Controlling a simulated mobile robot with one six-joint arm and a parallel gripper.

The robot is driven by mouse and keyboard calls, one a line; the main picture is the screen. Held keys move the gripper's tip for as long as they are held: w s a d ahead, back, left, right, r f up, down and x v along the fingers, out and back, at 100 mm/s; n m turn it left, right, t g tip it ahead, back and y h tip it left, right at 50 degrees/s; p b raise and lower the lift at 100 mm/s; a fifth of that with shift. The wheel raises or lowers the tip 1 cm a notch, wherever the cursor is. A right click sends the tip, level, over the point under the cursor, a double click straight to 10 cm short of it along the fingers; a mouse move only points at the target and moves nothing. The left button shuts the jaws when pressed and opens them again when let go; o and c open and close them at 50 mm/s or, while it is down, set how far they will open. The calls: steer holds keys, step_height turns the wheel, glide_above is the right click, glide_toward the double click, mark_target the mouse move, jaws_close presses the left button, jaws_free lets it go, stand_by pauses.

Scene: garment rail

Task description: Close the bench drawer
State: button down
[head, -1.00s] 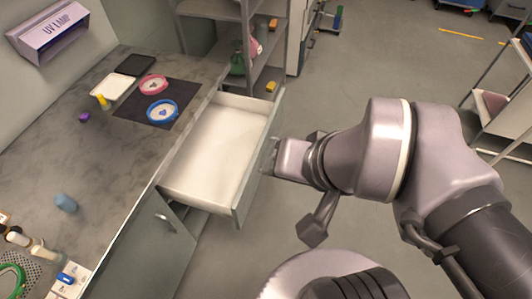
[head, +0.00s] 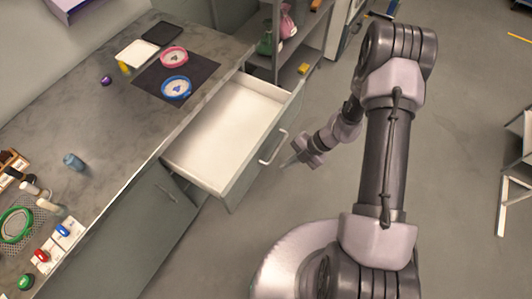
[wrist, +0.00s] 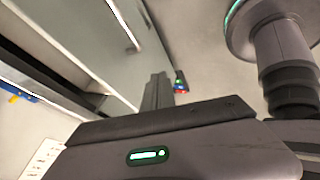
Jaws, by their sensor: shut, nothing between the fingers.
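The bench drawer (head: 229,135) stands pulled well out from the bench, with a white, empty inside. Its grey front carries a pale bar handle (head: 273,147) that faces right. My gripper (head: 286,165) is just to the right of the handle in the head view. It looks apart from the drawer and handle, though the exact gap is hard to tell. In the wrist view my gripper (wrist: 156,92) shows its dark fingers together, with nothing held.
The marble-look bench top (head: 125,125) holds a dark mat (head: 204,76) with two round dishes, a blue bottle (head: 73,161) and small items. A shelf unit (head: 300,55) stands just beyond the drawer.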

steer(key=b, duration=0.4)
glide_toward(251, 178)
step_height(251, 178, down, 4)
steer(key=s, duration=0.3)
steer(key=w+a, duration=0.1)
steer(key=w+a+b, duration=0.1)
steer(key=a, duration=0.1)
steer(key=shift+w+r, duration=0.4)
